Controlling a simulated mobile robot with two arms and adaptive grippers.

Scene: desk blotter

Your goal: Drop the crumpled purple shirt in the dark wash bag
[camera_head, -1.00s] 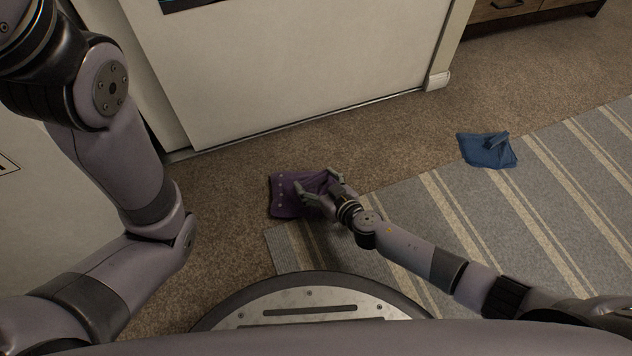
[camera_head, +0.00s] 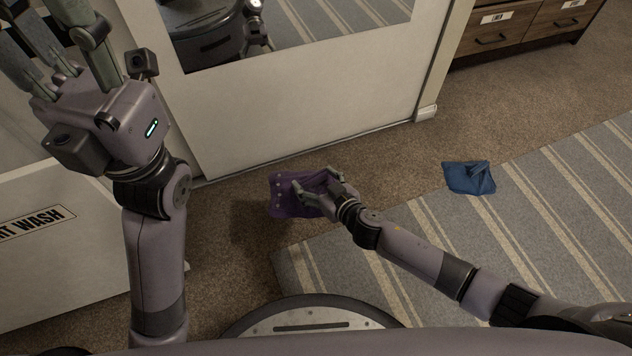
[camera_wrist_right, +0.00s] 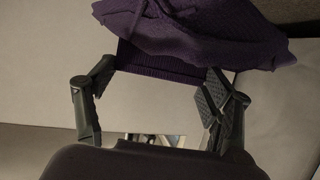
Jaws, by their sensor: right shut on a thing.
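The crumpled purple shirt (camera_head: 283,199) is in my right gripper (camera_head: 313,190), in front of the white door. A shadow beside it on the carpet suggests it hangs above the floor. In the right wrist view the shirt (camera_wrist_right: 190,30) spans the space between the fingers (camera_wrist_right: 155,88), and its folds spread past them at the top. My left gripper (camera_head: 55,55) is raised at the upper left, empty, with its fingers apart. No dark wash bag can be made out in these views.
A white container (camera_head: 60,240) at the left has a label partly reading "WASH". A blue cloth (camera_head: 468,177) lies at the striped rug's (camera_head: 540,200) edge. The white door (camera_head: 300,110) stands behind. A wooden drawer unit (camera_head: 525,30) is at the upper right. Carpet between is clear.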

